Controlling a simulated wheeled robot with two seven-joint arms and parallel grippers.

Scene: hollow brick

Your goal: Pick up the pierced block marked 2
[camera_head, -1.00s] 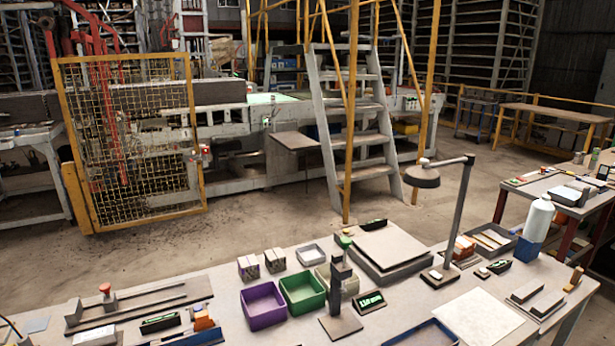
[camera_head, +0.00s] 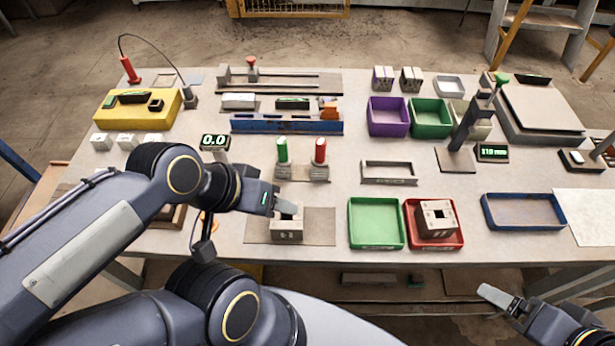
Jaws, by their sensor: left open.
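A pale pierced block (camera_head: 287,229) stands on a brown mat (camera_head: 318,226) near the table's front edge. My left gripper (camera_head: 284,207) is open at the top of this block, and its fingers hide part of the top. I cannot tell whether they touch it. Another pierced block (camera_head: 437,219), with a square hole in its top, sits in the red tray (camera_head: 411,236). I cannot read a number on either block. My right gripper (camera_head: 499,298) is low at the right, away from the blocks, and its opening is unclear.
A green tray (camera_head: 376,223) stands beside the red one, and a blue tray (camera_head: 524,211) is farther right. Red and green capped posts (camera_head: 301,160) stand behind the mat. A grey frame (camera_head: 389,173) lies behind the trays.

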